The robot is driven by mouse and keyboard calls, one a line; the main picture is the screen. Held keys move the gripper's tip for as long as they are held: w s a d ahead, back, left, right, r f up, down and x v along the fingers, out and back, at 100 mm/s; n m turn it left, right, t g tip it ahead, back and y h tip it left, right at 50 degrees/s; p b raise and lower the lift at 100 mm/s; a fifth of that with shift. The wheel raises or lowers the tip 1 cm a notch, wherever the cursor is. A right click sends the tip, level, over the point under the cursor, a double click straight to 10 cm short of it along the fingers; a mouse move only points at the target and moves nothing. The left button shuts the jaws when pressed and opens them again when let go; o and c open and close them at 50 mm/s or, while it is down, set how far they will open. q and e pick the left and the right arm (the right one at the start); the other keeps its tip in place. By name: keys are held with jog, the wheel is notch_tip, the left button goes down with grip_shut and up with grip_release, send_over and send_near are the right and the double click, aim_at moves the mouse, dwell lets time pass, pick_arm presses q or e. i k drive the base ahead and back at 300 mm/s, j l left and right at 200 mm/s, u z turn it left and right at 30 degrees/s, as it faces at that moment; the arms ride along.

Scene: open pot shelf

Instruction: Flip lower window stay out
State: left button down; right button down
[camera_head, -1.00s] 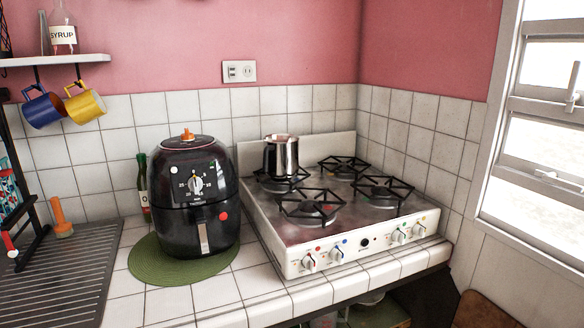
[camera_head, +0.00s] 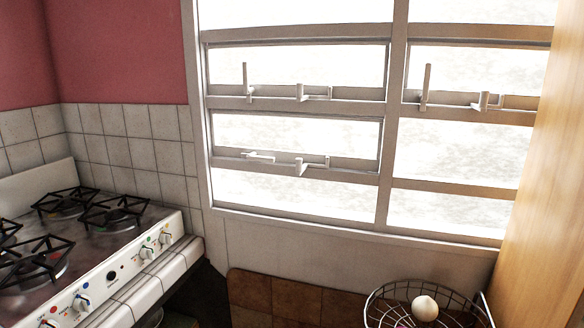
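The window (camera_head: 388,120) has a white frame with several panes. The lower window stay (camera_head: 258,156) is a white handle lying roughly flat along the bottom rail of the lower left pane. A white catch (camera_head: 302,166) sits to its right on the same rail. Above it, an upper stay (camera_head: 247,82) stands upright on the upper left pane, with a catch (camera_head: 312,92) beside it. Another stay (camera_head: 426,88) stands upright on the right pane. Neither of my grippers is in view.
The stove (camera_head: 90,245) on the tiled counter is at the left. A wire basket (camera_head: 385,305) with a pale round object (camera_head: 425,308) stands below the window at the lower right. A wooden panel (camera_head: 548,190) borders the right side. A brown tiled surface (camera_head: 285,298) lies low in the middle.

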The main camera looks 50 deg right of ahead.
aim_at(301, 169)
jog(key=z, duration=1.6)
